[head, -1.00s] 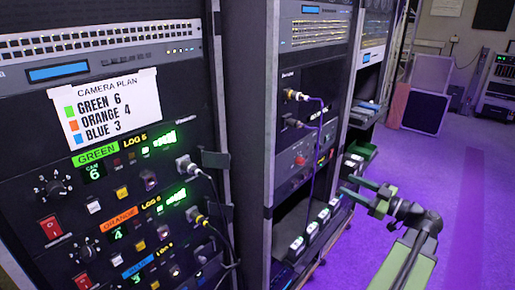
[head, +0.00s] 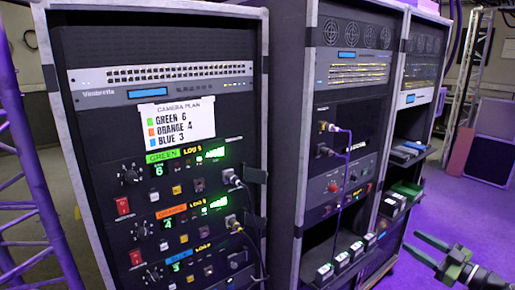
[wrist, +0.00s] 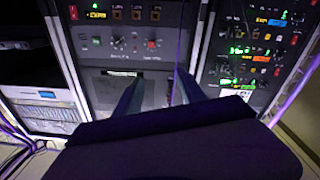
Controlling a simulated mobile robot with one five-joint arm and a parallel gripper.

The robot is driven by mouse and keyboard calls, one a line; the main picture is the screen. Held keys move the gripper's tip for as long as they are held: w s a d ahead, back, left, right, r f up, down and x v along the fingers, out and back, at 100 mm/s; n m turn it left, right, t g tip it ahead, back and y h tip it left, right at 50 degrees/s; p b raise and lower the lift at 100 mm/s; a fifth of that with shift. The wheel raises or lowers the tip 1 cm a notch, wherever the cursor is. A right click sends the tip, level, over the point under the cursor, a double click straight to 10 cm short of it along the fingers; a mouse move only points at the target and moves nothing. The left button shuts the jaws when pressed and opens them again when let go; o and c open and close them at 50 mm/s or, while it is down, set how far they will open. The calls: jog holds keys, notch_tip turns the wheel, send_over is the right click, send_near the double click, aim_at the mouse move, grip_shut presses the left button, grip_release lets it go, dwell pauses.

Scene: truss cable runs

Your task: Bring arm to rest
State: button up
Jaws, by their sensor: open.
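My gripper (head: 410,241) is at the lower right of the head view, in front of the right-hand racks. Its two green fingers are apart and nothing shows between them. In the wrist view the gripper (wrist: 158,74) has two dark fingers spread apart, pointing at a rack front with a dark opening. Only the end of my arm shows at the right edge of the head view; the rest is out of frame.
A rack with a camera plan card (head: 176,121) and plugged cables stands left of centre. A middle rack (head: 345,70) has a purple cable (head: 340,190) hanging down its front. A purple truss (head: 38,175) stands at the far left. Purple floor (head: 468,215) is open at right.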

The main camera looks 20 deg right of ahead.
jog(key=w+a+n+g+y, duration=0.1)
jog(key=w+a+n+y, duration=0.25)
jog(key=w+a, duration=0.65)
jog(key=w+a+f+n+g+y+p, duration=0.1)
jog(key=w+a+g+y, duration=0.1)
jog(key=w+a, duration=0.45)
jog(key=w+a+f+n+g+y+p, duration=0.1)
jog(key=w+a+n+g+y, duration=0.15)
jog(key=a, duration=0.65)
jog(key=w+a+f+g+y+p, duration=0.1)
jog(key=w+a+g, duration=0.2)
jog(key=w+a, duration=0.4)
jog(key=s+a+f+g+h, duration=0.25)
jog(key=a+f, duration=0.25)
jog(key=a, duration=0.4)
jog(key=s+a+f+m+g+h+p, duration=0.15)
jog(key=a+f+g, duration=0.25)
jog(key=a, duration=0.6)
jog(key=s+a+f+g+h, duration=0.1)
jog(key=a+f+g+h, duration=0.15)
jog(key=a+f, duration=0.45)
jog(key=d+f+m+h, duration=0.1)
jog(key=d+m+h, duration=0.5)
jog(key=m, duration=0.5)
jog(key=shift+s+d+f+g, duration=0.3)
jog(key=shift+s+d+g, duration=0.05)
jog(key=shift+d, duration=0.8)
